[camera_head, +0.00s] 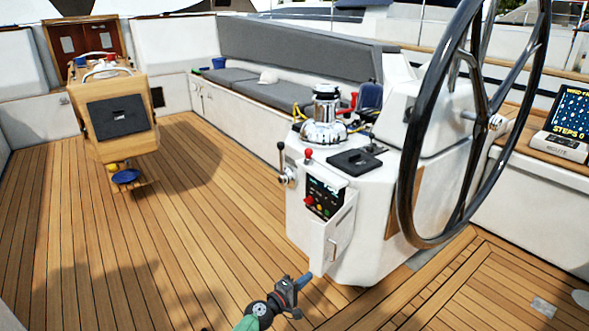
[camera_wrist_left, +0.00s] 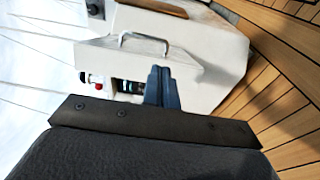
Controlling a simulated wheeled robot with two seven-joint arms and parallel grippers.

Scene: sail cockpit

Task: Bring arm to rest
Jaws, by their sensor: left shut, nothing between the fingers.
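My left gripper (camera_head: 303,282) shows at the bottom middle of the head view, in front of the white steering pedestal (camera_head: 370,235). Its blue-grey fingers are shut and hold nothing. They also show closed together in the left wrist view (camera_wrist_left: 162,88), pointing toward the pedestal's panel side. The gripper appears apart from the pedestal, though the exact gap is hard to tell. My right gripper is not in view.
The pedestal carries a control panel (camera_head: 325,198), a chrome winch (camera_head: 324,118) and a large black steering wheel (camera_head: 408,180). A wooden table (camera_head: 120,112) stands at left. The teak floor (camera_head: 180,230) between them is mostly clear. A cushioned bench (camera_head: 265,88) runs behind.

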